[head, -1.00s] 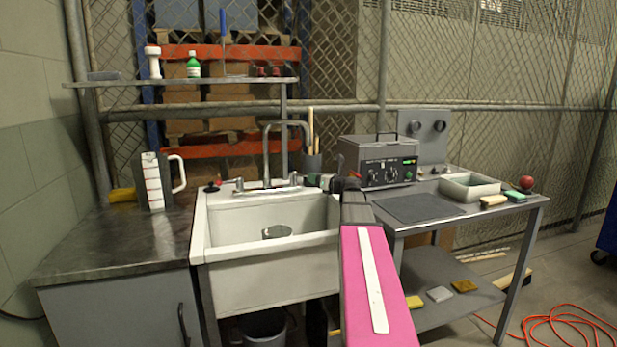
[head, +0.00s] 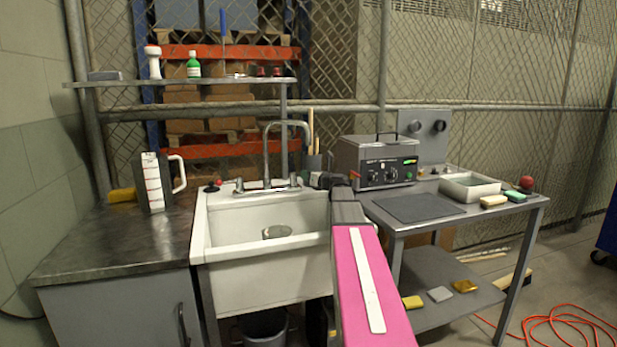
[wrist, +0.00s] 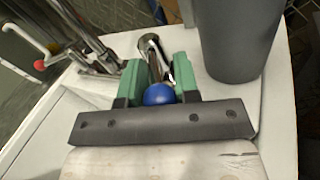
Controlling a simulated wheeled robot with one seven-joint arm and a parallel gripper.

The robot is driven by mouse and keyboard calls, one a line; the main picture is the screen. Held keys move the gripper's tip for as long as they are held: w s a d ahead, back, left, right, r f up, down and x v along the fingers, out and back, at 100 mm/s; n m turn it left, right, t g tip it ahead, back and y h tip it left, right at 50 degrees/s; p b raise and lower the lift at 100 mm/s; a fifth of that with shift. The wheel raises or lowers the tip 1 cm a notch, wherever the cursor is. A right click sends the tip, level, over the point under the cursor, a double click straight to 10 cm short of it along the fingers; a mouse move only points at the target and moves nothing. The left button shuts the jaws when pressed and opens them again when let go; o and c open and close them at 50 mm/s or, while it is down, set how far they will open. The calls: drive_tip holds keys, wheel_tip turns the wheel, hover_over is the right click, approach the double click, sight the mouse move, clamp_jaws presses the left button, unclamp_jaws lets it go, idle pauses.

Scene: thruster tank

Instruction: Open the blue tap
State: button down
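The sink's steel tap (head: 266,160) stands at the back of the white sink (head: 222,286). In the wrist view, the blue knob (wrist: 158,94) at the end of a metal tap lever (wrist: 152,48) lies between the two green fingers of my gripper (wrist: 160,82). The fingers lie close on both sides of the knob. I cannot tell whether they press on it. In the head view my gripper (head: 318,180) is at the sink's back right corner, mostly hidden behind my arm. A red knob (head: 213,186) is at the tap's left side and also shows in the wrist view (wrist: 39,65).
A dark grey cylinder (wrist: 238,40) stands close to the right of my fingers. A jug (head: 153,182) stands on the left counter. A shelf (head: 180,81) hangs above the sink.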

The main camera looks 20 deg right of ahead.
drive_tip(key=shift+w+d+n+g+y, duration=0.3)
drive_tip(key=shift+w+d+n+y, duration=0.15)
drive_tip(key=shift+y, duration=0.25)
drive_tip(key=shift+w+d+n+g+y, duration=0.15)
drive_tip(key=shift+n+g+y, duration=0.2)
drive_tip(key=shift+n+y, duration=0.15)
drive_tip(key=shift+w+d+n+g+y, duration=0.1)
drive_tip(key=shift+d+n+g+y, duration=0.05)
drive_tip(key=shift+n+g+y, duration=0.3)
drive_tip(key=c, duration=0.9)
unclamp_jaws()
drive_tip(key=shift+o, duration=0.2)
drive_tip(key=shift+s, duration=0.15)
drive_tip(key=v, duration=0.7)
drive_tip(key=shift+d, duration=0.15)
